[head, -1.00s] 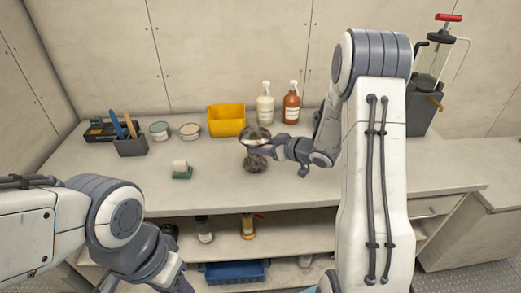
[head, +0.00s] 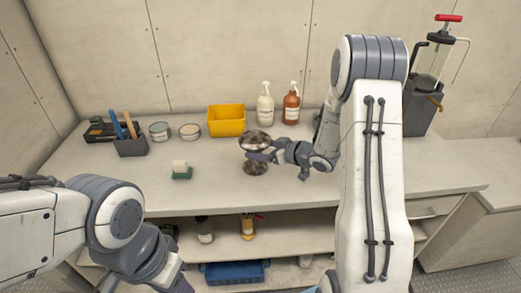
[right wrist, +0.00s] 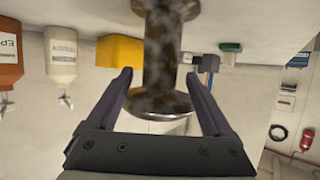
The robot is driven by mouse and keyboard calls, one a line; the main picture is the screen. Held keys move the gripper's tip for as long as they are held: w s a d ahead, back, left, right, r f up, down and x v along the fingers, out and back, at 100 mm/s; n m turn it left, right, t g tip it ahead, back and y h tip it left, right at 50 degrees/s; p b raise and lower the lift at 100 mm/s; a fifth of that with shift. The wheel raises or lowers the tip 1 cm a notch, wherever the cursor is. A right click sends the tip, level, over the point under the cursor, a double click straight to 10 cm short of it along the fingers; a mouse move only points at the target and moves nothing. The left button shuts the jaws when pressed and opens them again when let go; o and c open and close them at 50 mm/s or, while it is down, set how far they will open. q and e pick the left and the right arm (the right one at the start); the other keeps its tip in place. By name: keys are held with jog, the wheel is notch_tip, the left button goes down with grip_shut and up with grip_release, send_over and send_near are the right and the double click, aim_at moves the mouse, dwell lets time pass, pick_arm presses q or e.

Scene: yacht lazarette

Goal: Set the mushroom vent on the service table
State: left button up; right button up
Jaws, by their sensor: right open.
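The mushroom vent (head: 255,139), mottled brown and grey metal with a round cap, a stem and a wide foot, stands upright on the pale service table (head: 215,180). My right gripper (head: 262,157) is at the stem, just under the cap. In the right wrist view, which is upside down, the open fingers (right wrist: 158,75) lie on either side of the vent (right wrist: 160,50), with gaps to the stem. The cap shows between the fingers and the foot meets the tabletop. My left arm is at lower left; its gripper is out of the picture.
A green-and-white sponge (head: 181,172) lies left of the vent. Behind are a yellow bin (head: 227,121), spray bottles (head: 290,105), two round tins and a dark tool caddy (head: 131,146). A pump canister stands at right. The front of the tabletop is clear.

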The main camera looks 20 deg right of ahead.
jog(key=v, duration=1.2)
jog(key=w+a+h, duration=0.1)
jog(key=a, duration=0.1)
jog(key=w+a+g+h, duration=0.1)
jog(key=a, duration=0.1)
jog(key=w+a+h, duration=0.1)
jog(key=a, duration=0.1)
jog(key=shift+w+r, duration=0.15)
jog(key=shift+r, duration=0.05)
jog(key=s+a+g+h, duration=0.3)
jog(key=s+a+g, duration=0.2)
jog(key=s+a, duration=0.8)
jog(key=s+a+g, duration=0.2)
jog(key=s+g, duration=0.1)
jog(key=s, duration=0.5)
jog(key=s+a+n+g, duration=0.1)
jog(key=s+a+g, duration=0.1)
jog(key=s, duration=0.7)
jog(key=shift+a+r+n+g+y, duration=0.3)
jog(key=shift+a+g, duration=0.1)
jog(key=shift+a, duration=0.2)
jog(key=shift+r+p, duration=0.55)
jog(key=shift+r, duration=0.15)
